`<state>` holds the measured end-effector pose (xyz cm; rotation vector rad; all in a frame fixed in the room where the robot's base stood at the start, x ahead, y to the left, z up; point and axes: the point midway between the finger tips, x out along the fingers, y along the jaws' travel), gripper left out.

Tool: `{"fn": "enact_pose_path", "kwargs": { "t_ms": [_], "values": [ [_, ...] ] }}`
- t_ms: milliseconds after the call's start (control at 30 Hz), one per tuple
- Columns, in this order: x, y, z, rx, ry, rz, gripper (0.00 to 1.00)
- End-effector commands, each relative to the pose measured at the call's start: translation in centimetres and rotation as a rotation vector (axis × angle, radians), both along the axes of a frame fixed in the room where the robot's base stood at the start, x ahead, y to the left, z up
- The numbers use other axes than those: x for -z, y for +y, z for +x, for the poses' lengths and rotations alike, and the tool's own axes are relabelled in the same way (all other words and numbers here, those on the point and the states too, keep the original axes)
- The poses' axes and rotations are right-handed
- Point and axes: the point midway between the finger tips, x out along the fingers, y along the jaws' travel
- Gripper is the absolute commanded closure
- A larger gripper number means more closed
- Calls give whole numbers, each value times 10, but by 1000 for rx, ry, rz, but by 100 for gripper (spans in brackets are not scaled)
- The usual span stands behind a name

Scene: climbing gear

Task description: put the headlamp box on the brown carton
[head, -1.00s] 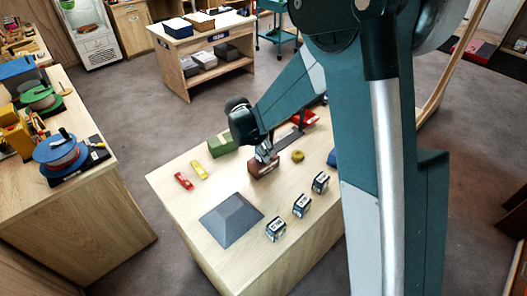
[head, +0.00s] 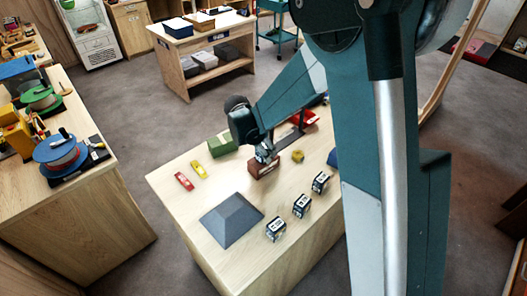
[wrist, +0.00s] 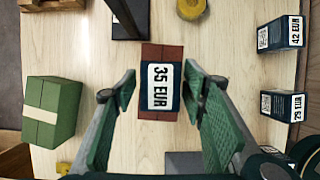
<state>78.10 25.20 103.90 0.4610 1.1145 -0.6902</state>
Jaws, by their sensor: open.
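The brown carton (head: 263,170) lies on the wooden table under my gripper (head: 266,154). In the wrist view the brown carton (wrist: 160,50) shows at both ends of a dark box with a white "35 EUR" label (wrist: 161,87), which appears to rest on it. I take this to be the headlamp box; its name cannot be read. My gripper (wrist: 160,76) is open, one finger on each side of the box, with visible gaps. In the head view the box is mostly hidden by the gripper.
Three similar priced boxes (head: 301,205) stand in a row to the right. A green carton (head: 222,144) is to the left, near red (head: 184,181) and yellow (head: 199,169) items. A grey sloped block (head: 231,219) lies in front. A yellow ring (head: 298,156) and dark stand (wrist: 128,18) are close.

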Motion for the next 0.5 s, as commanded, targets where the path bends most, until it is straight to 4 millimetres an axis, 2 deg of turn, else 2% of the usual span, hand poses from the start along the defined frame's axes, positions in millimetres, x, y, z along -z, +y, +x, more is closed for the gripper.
{"fn": "enact_pose_path", "kwargs": {
  "t_ms": [267,500],
  "values": [
    [-24,7,-8,-1,0,0,58],
    [-54,16,-16,-1,0,0,58]
  ]
}}
